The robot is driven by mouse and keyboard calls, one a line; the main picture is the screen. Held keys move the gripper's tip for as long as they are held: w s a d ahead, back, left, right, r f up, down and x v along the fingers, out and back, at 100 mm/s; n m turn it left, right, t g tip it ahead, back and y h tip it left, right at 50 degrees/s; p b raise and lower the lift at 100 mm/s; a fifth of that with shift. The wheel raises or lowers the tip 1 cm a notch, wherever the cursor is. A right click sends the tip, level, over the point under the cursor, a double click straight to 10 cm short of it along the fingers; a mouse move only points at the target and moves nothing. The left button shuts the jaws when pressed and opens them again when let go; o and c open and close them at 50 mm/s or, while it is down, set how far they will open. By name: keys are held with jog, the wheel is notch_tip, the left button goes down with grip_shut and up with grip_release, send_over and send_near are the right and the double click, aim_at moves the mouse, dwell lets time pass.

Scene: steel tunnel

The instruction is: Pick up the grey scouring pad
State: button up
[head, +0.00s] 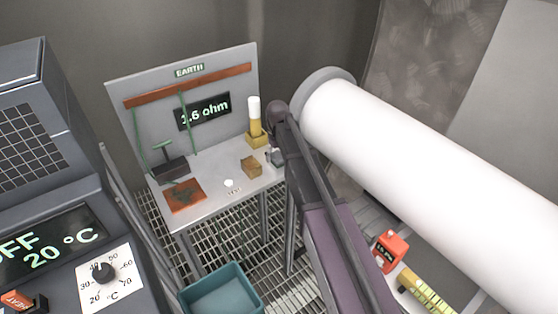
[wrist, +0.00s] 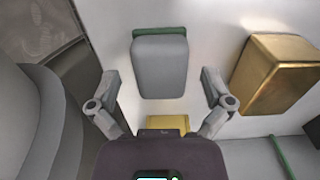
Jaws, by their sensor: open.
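The grey scouring pad (wrist: 160,68) is a grey block with a green strip along its far edge in the wrist view. It stands out against the pale bench top (wrist: 240,145). My gripper (wrist: 160,80) is open, with one finger on each side of the pad and a gap on both sides. I cannot tell how far the fingertips are above the bench. In the head view my arm covers most of this spot, and the pad and fingers cannot be made out clearly.
A brass block (wrist: 275,75) lies right of the pad; it also shows in the head view (head: 251,167). A yellow holder (head: 256,139) with a white-topped cylinder stands behind. A large white pipe (head: 430,150) runs close right of my arm. A teal bin (head: 220,295) sits below.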

aim_at(278, 155)
jog(key=shift+c, duration=0.2)
jog(key=c, duration=1.1)
jog(key=shift+r, duration=0.15)
jog(key=shift+c, duration=0.2)
notch_tip(278, 155, up, 3)
jog(key=p, duration=0.3)
jog(key=s+a+r+p, duration=0.1)
jog(key=s+p, duration=0.1)
jog(key=s, duration=1.4)
jog(key=shift+a+r, duration=0.2)
jog(key=shift+r, duration=0.15)
